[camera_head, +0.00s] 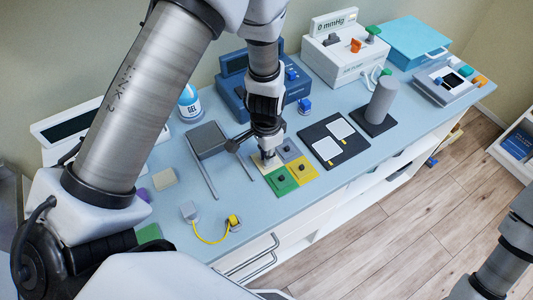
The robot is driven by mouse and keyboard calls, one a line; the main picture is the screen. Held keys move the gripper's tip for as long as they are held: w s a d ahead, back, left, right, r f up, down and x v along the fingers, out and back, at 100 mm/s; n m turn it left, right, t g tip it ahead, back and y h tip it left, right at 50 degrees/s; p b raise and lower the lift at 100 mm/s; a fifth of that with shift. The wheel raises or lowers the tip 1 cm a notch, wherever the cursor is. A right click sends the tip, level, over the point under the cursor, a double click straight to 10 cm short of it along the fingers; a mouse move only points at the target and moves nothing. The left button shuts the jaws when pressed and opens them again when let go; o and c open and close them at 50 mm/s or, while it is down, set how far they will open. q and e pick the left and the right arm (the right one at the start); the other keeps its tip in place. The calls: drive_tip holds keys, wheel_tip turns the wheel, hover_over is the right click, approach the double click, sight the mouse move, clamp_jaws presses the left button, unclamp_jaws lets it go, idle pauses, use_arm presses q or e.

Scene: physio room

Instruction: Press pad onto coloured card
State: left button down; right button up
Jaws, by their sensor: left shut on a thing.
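The coloured card lies flat on the blue bench top, made of a cream square (260,167), a grey square (293,155), a green square (279,189) and a yellow square (305,178). The green and yellow squares each bear a small dark knobbed piece. My left gripper (267,151) points down over the cream square and is shut on a small pad, mostly hidden by the fingers. I cannot tell whether the pad touches the card. My right arm shows at the lower right edge, its gripper out of view.
A grey tray-like stand (207,139) is left of the card. A black board with white cards (327,149) and a grey cylinder (381,101) are to the right. A yellow cable (208,240) lies in front. Blue and white machines line the back.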

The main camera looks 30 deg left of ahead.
idle(0.3)
use_arm(q)
drive_tip(key=c, duration=1.1)
unclamp_jaws()
drive_tip(key=shift+c, duration=0.2)
drive_tip(key=shift+r+p, duration=2.9)
drive_tip(key=shift+r, duration=0.65)
